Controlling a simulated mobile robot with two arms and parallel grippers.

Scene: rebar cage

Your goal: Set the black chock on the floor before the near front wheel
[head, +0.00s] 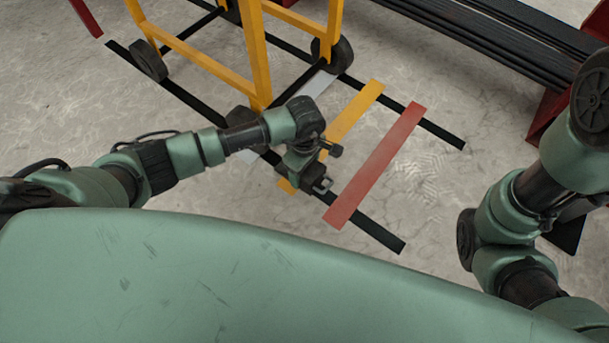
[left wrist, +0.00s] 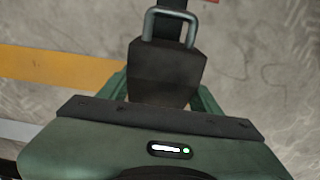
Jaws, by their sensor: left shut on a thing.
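The black chock (left wrist: 165,75), with a metal loop handle, is held between the jaws of my left gripper (left wrist: 163,98). In the head view the chock (head: 318,184) hangs below the left gripper (head: 302,166), over the floor near the yellow and red strips. I cannot tell its exact height. The yellow cart (head: 256,50) stands behind my left arm. A dark wheel (head: 240,116) at the foot of its nearest post is mostly hidden by the arm. Another front wheel (head: 336,56) shows farther back. My right arm is at the right edge; its gripper is out of view.
A yellow strip (head: 358,108) and a red strip (head: 375,165) cross black lines on the floor. Grey strips (head: 317,83) lie by the wheels. Dark bars (head: 500,40) on red supports (head: 548,112) stand at upper right. Floor right of the red strip is clear.

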